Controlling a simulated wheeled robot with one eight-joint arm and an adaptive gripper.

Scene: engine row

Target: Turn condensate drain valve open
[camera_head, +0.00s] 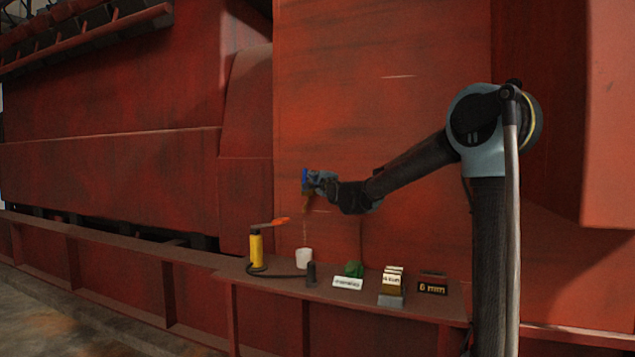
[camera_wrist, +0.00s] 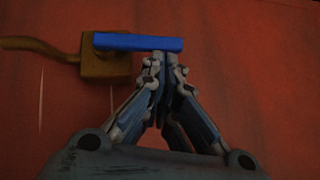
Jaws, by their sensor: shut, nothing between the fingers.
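The condensate drain valve (camera_wrist: 105,66) is a brass-coloured body with a pipe running to the left in the wrist view, set against the red engine wall. Its blue lever (camera_wrist: 138,42) lies across the top of the body, level in the wrist view and pointing right. In the head view the blue lever (camera_head: 304,179) shows at my gripper's end, with the brass part below it. My gripper (camera_wrist: 163,62) is shut with its fingertips together and nothing between them. The tips are at the lever's right part, just below its edge in the picture; I cannot tell whether they touch it.
Below on the ledge (camera_head: 440,305) stand a white cup (camera_head: 304,258), a yellow hand pump (camera_head: 256,248) with an orange lever, a green item (camera_head: 353,269), a white label (camera_head: 347,283), a block stack (camera_head: 391,284) and a "6 mm" sign (camera_head: 433,288). The wall around the valve is clear.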

